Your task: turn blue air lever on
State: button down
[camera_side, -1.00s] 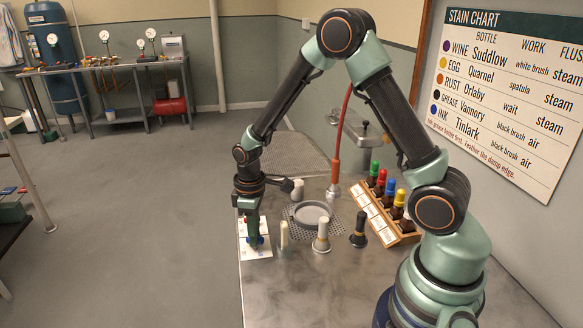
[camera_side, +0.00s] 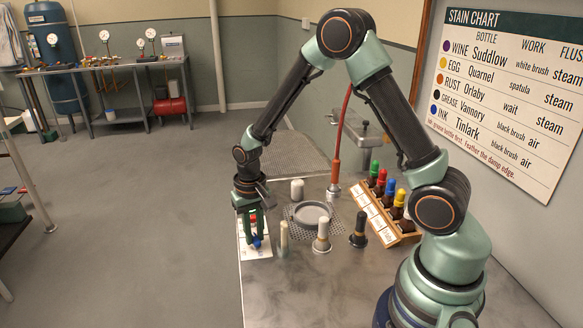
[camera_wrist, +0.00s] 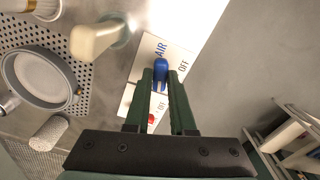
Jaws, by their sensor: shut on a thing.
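The blue air lever (camera_wrist: 160,70) stands on a white plate (camera_wrist: 178,48) marked AIR and OFF in the wrist view. My gripper (camera_wrist: 161,74) is shut on the blue lever, with one green finger on each side of it. In the side view, my gripper (camera_side: 254,236) points down over the plate at the table's left edge, and the blue lever (camera_side: 256,243) shows at its fingertips. The lever's base is partly hidden by the fingers. A red lever (camera_wrist: 151,118) sits behind the blue one, between the fingers in the wrist view.
A cream-handled tool (camera_side: 284,237) stands close to the right of the plate. A white brush (camera_side: 321,236) and a black brush (camera_side: 358,229) stand further right. A round dish (camera_side: 311,213) sits on a perforated area. A bottle rack (camera_side: 384,214) is at the right.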

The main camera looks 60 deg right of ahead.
aim_at(255, 237)
jog(key=shift+m, duration=1.6)
jog(key=c, duration=0.8)
grip_release()
jog(key=shift+o, duration=0.2)
notch_tip(255, 237, up, 12)
jog(key=shift+r, duration=0.15)
